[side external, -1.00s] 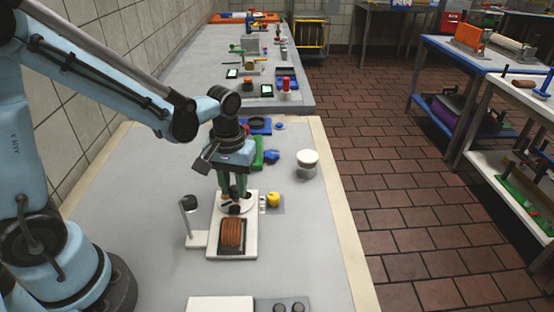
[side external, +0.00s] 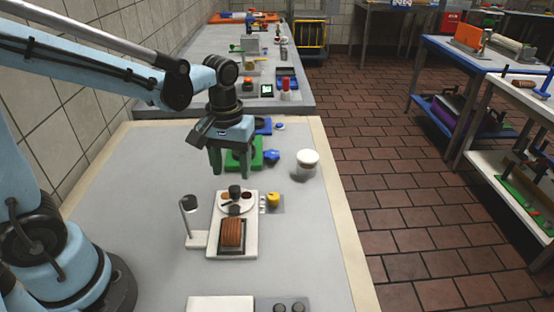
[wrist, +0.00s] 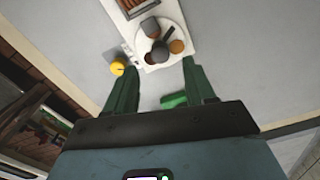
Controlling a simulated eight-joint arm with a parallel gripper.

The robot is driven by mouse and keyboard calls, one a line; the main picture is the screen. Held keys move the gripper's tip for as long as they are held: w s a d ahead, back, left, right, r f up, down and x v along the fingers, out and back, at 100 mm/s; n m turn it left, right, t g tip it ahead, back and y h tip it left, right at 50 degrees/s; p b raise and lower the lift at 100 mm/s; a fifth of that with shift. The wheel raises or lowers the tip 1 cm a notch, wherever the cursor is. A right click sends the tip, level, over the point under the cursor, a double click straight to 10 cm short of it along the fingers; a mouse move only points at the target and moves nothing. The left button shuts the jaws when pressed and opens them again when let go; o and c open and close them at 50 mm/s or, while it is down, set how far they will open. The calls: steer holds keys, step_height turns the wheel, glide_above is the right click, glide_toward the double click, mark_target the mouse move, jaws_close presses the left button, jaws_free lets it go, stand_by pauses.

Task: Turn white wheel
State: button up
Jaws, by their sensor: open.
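The white wheel (side external: 250,205) lies on the upper part of a white board (side external: 214,246). It carries a dark grey knob and small brown and dark red round patches. In the wrist view the wheel (wrist: 144,49) is near the top, with its dark knob at the middle and brown patches at its rim. My gripper (side external: 231,173), with green fingers, is open and empty. It hangs above and behind the wheel, apart from it. The wrist view shows its two fingers (wrist: 158,66) spread wide, with the wheel beyond the tips.
Brown ridged slices (side external: 232,233) sit in a dark holder on the board's near end. A black-topped post (side external: 188,203) stands left. A yellow knob (side external: 273,199) is right of the wheel. A white-lidded jar (side external: 307,163), a blue piece (side external: 271,156) and a green block (side external: 259,150) stand farther back.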

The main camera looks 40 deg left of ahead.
mark_target(234, 189)
step_height(234, 189, up, 7)
steer(key=shift+f, duration=0.15)
stand_by(0.5)
steer(key=shift+s+a+f+m+t, duration=0.1)
steer(key=shift+s+f+m+t, duration=0.25)
steer(key=shift+s+m+t, duration=0.6)
steer(key=shift+s+a+f+m+t, duration=0.1)
steer(key=shift+s+f+m+t, duration=0.3)
steer(key=shift+m+t, duration=0.85)
steer(key=shift+s+a+f+m+t, duration=0.1)
steer(key=shift+s+f+m+t, duration=0.15)
steer(key=shift+s+m+t, duration=0.9)
steer(key=shift+w+n, duration=0.35)
